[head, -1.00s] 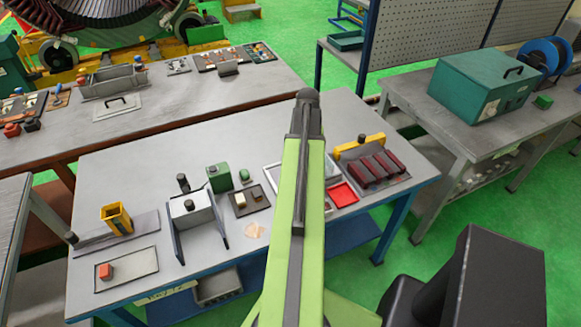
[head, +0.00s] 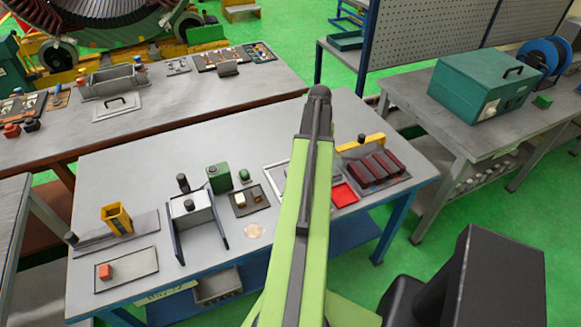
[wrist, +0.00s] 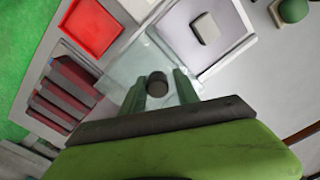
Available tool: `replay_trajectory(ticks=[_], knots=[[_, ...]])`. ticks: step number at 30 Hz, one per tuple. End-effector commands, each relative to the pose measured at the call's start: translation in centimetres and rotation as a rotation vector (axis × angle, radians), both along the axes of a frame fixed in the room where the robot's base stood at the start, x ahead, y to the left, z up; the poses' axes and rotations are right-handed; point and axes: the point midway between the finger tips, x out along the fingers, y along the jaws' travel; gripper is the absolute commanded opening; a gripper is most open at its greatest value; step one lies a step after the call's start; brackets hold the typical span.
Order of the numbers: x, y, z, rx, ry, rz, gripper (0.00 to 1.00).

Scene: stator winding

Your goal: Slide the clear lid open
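The clear lid (wrist: 118,72) is a see-through pane in the wrist view, with a dark round knob (wrist: 157,84) on it. My gripper (wrist: 158,87) is open, with one green finger on each side of the knob. A gap shows between the knob and the right finger; I cannot tell whether the left one touches it. Beyond the lid is a pale-framed tray (wrist: 237,48) holding a grey block (wrist: 205,28). In the head view my arm hides the gripper, the lid and part of the tray (head: 270,176).
A red bin (wrist: 93,27) and a rack of dark red bars (wrist: 62,92) lie left of the lid in the wrist view. In the head view, a dark pad with small parts (head: 248,200) and a green container (head: 220,179) stand left of my arm.

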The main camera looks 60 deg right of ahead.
Motion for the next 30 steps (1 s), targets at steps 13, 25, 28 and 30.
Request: replay_trajectory(ticks=[13,25,28,30], knots=[[-0.3,-0.3,-0.1,-0.008,0.006,0.0,0.49],[-0.3,-0.2,2.9,-0.005,0.006,0.0,0.49],[-0.3,-0.1,3.8,-0.004,0.006,0.0,0.49],[-0.2,-0.1,4.5,-0.004,0.006,0.0,0.49]])
